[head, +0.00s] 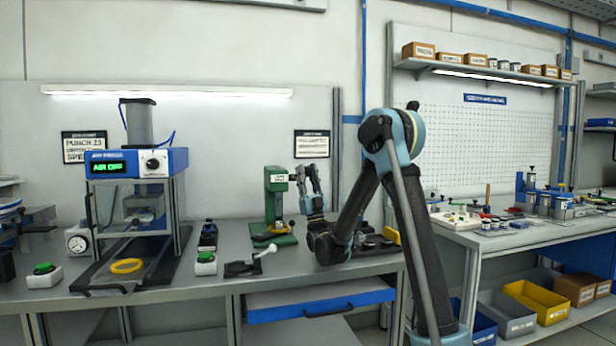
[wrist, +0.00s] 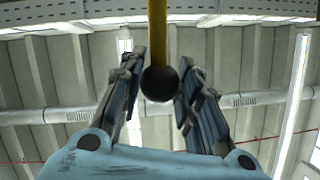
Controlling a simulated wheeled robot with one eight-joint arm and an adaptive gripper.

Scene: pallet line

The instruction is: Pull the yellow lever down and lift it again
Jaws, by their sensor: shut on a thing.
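The yellow lever shows in the wrist view as a yellow rod (wrist: 157,35) coming down from the top edge, ending in a black ball knob (wrist: 160,84). My gripper (head: 308,170) points upward just right of the green press (head: 276,200) in the head view. In the wrist view its two fingers (wrist: 161,82) stand on either side of the knob and are shut on it. The lever cannot be made out in the head view, where my gripper is in the way.
A blue pneumatic press (head: 137,165) with a yellow ring (head: 127,266) stands at the left of the bench. A small black clamp with a white knob (head: 258,262) lies in front of the green press. A blue drawer (head: 320,303) is below.

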